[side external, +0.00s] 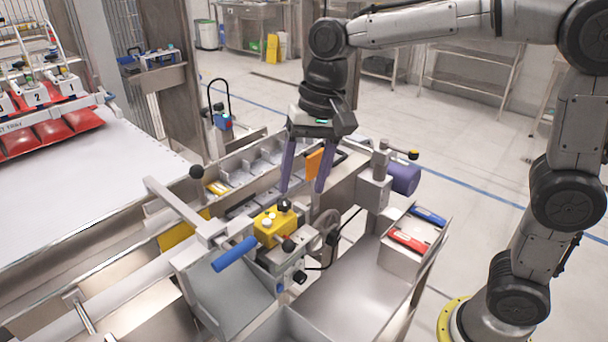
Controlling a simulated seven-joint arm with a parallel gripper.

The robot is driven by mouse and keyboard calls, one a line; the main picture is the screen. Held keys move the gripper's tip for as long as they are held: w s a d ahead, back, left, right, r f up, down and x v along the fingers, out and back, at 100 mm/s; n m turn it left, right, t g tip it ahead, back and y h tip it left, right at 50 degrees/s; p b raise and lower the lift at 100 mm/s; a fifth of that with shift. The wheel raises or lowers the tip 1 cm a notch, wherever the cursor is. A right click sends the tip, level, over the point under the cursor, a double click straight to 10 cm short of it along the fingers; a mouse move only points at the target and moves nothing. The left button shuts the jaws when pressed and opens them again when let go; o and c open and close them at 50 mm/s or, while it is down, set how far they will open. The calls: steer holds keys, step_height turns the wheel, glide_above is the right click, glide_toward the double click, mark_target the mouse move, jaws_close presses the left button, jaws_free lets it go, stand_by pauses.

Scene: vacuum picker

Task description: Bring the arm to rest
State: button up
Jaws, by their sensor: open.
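My gripper (303,192) hangs from my arm over the middle of the machine, pointing down. Its two purple fingers are spread apart, with no object held between them that I can see. The left fingertip is close above a yellow control box (274,228) with pale buttons and a black knob. An orange part (314,163) shows behind and between the fingers. Whether the fingertips touch anything cannot be told from this view.
A white conveyor (90,190) with red packs (50,130) lies left.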

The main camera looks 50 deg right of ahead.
steer(key=shift+r, duration=0.15)
steer(key=s+d+r+t, duration=0.35)
steer(key=s+d, duration=0.35)
steer(key=s, duration=0.3)
steer(key=s+d+f+n+h, duration=0.1)
steer(key=s+d+f+n, duration=0.2)
steer(key=s+f+n, duration=0.3)
steer(key=s+f+t, duration=0.1)
steer(key=s, duration=0.1)
steer(key=shift+s+d+n+h, duration=0.3)
steer(key=shift+n+h, duration=0.1)
steer(key=shift+o, duration=0.3)
steer(key=shift+r, duration=0.1)
stand_by(1.0)
